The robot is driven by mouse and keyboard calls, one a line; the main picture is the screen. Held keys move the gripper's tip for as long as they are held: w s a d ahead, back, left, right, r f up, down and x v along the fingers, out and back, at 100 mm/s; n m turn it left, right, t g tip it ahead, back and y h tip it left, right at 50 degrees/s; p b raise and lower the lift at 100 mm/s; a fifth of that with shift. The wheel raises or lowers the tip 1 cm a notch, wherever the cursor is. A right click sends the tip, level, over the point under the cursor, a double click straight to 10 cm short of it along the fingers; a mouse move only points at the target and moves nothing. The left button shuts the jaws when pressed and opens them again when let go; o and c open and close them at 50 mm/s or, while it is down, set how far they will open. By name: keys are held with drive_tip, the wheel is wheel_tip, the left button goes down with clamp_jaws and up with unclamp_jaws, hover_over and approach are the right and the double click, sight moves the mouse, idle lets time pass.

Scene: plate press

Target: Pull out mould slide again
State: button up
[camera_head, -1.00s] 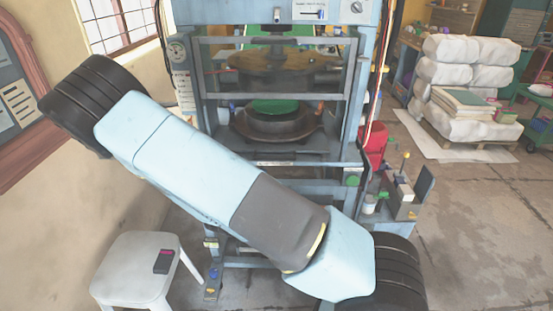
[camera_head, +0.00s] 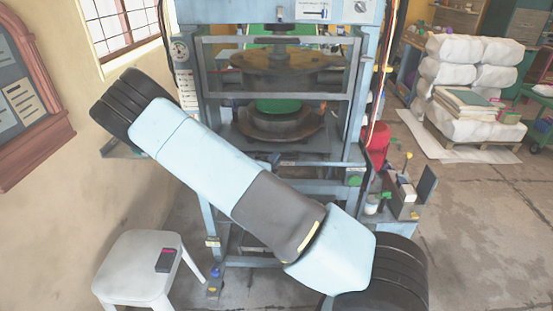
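The press (camera_head: 356,95) stands in the middle with a clear guard (camera_head: 215,80) across its front. Behind the guard is the dark upper mould (camera_head: 275,70). Below it, the round dark lower mould (camera_head: 300,124) rests on the mould slide (camera_head: 235,145) inside the frame, with a green round piece (camera_head: 278,105) at its top. How far out the slide stands is hard to tell. My light blue and dark arm crosses in front and hides the press's lower left. My gripper is not visible.
A white stool (camera_head: 125,265) with a small dark device (camera_head: 168,260) stands at the lower left. Right of the press are a small side stand (camera_head: 405,205) and a red container (camera_head: 378,140). White sacks (camera_head: 470,75) are stacked farther back.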

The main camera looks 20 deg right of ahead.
drive_tip(key=shift+x, duration=1.05)
drive_tip(key=shift+c, duration=0.2)
clamp_jaws()
drive_tip(key=shift+a, duration=0.1)
